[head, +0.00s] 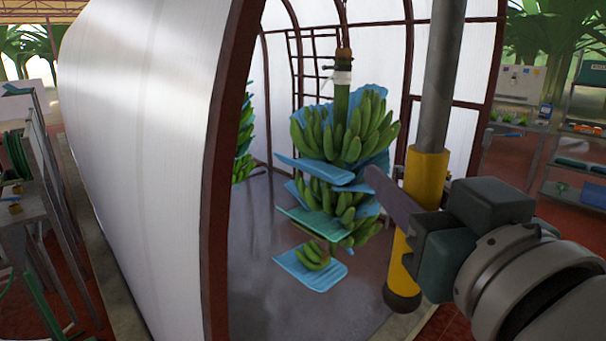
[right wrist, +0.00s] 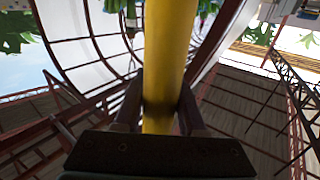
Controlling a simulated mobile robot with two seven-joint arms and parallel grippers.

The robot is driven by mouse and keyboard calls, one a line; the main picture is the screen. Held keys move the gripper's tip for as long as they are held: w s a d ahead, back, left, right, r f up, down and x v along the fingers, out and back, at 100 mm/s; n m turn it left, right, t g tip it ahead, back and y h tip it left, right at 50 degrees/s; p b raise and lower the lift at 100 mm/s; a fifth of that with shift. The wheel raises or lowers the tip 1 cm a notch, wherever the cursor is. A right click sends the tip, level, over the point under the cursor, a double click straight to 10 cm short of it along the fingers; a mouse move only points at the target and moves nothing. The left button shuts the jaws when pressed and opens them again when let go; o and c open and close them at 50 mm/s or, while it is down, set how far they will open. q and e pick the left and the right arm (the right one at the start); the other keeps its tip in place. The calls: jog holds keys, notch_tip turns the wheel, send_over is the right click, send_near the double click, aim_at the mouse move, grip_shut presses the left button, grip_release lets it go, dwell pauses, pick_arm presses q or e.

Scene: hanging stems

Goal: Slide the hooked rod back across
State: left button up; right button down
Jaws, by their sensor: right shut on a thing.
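The rod stands nearly upright at the right of the head view, with a grey upper shaft (head: 441,70), a yellow sleeve (head: 424,178) and a dark rounded lower end. Its top runs out of the picture, so no hook shows. My right gripper (head: 395,198) is shut on the yellow sleeve; one finger reaches past it to the left. In the right wrist view the yellow sleeve (right wrist: 166,60) passes between both fingers (right wrist: 160,118). My left gripper is not in view.
A banana bunch (head: 350,135) with blue sheets hangs left of the rod, inside a white-walled tunnel (head: 150,130) with a dark red frame (head: 222,190). Another bunch (head: 245,140) hangs behind. Shelves (head: 578,155) stand at the right, a bench (head: 25,205) at the left. The grey floor is open below.

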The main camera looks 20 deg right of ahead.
dwell(0.7)
jog(key=w+d+p, duration=0.2)
jog(key=w+d, duration=0.3)
jog(key=d, duration=0.7)
jog(key=shift+d+f, duration=0.15)
jog(key=shift+d, duration=0.05)
jog(key=c, duration=0.5)
grip_release()
jog(key=shift+w, duration=0.1)
